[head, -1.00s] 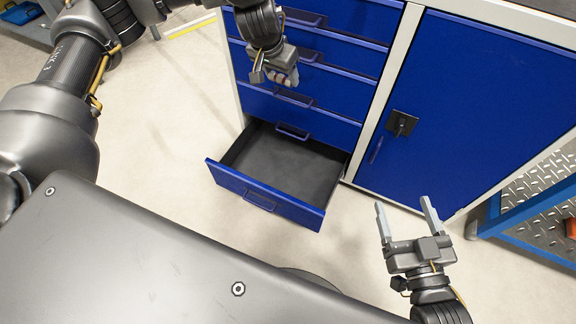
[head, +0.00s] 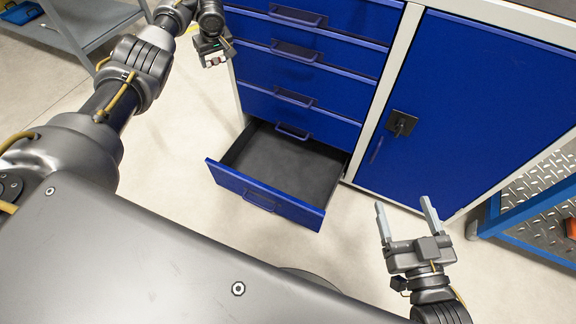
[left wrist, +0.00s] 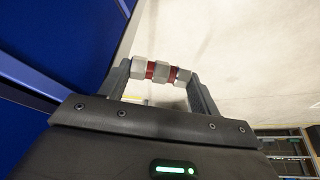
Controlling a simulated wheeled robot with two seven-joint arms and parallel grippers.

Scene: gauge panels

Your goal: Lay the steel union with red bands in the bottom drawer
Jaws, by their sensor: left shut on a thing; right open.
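The steel union with red bands (left wrist: 161,71) is held across the fingertips of my left gripper (left wrist: 160,80), which is shut on it. In the head view my left gripper (head: 215,60) is at the upper left, beside the left edge of the drawer cabinet, with the union (head: 216,60) small at its tips. The bottom drawer (head: 232,182) is pulled open, and its dark floor looks empty. My left gripper is up and to the left of this drawer. My right gripper (head: 408,213) is open and empty, to the right of the open drawer.
The blue cabinet (head: 312,82) has several shut drawers above the open one. A blue door (head: 468,110) with a black latch (head: 401,123) is to the right. A blue-framed rack (head: 530,208) stands at the far right, a grey cart (head: 95,22) at upper left.

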